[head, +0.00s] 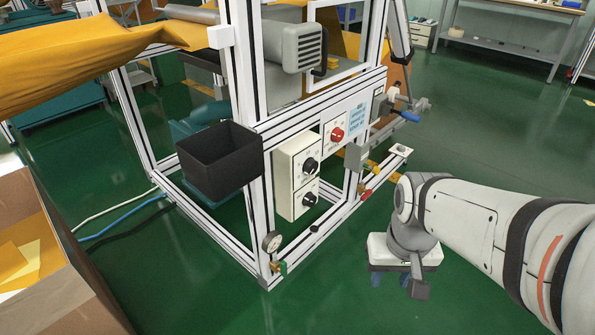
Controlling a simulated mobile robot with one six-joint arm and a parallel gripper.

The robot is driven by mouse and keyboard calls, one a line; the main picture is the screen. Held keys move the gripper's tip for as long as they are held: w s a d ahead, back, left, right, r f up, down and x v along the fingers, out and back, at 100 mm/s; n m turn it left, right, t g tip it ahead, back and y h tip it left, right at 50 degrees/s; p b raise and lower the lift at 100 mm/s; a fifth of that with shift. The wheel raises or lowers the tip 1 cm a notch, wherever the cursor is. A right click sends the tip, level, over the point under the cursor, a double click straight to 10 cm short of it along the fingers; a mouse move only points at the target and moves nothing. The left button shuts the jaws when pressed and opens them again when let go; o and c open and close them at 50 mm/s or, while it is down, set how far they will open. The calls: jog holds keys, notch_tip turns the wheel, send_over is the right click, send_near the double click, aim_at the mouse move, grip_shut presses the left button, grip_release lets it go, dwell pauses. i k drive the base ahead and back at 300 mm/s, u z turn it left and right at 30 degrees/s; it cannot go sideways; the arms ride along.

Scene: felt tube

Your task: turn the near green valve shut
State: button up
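The near green valve (281,267) is a small green handle low on the front corner post of the white frame. It sits beside and just below a round pressure gauge (272,242), with a brass-coloured fitting. It is too small to tell which way its handle lies. My arm comes in from the right. My gripper (419,290) hangs downward at its end, over the floor to the right of the valve and well apart from it. The fingers cannot be made out clearly, and nothing is seen held.
A black bin (218,162) hangs on the frame left of a control box (297,177) with black knobs. A red-handled valve (365,194) and a blue handle (410,117) stick out at right. A cardboard box (45,260) stands front left. Green floor lies open between valve and gripper.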

aim_at(284, 270)
jog(key=z, duration=0.1)
jog(key=k, duration=0.9)
jog(key=u, duration=0.5)
jog(key=i, duration=1)
jog(key=u, duration=0.1)
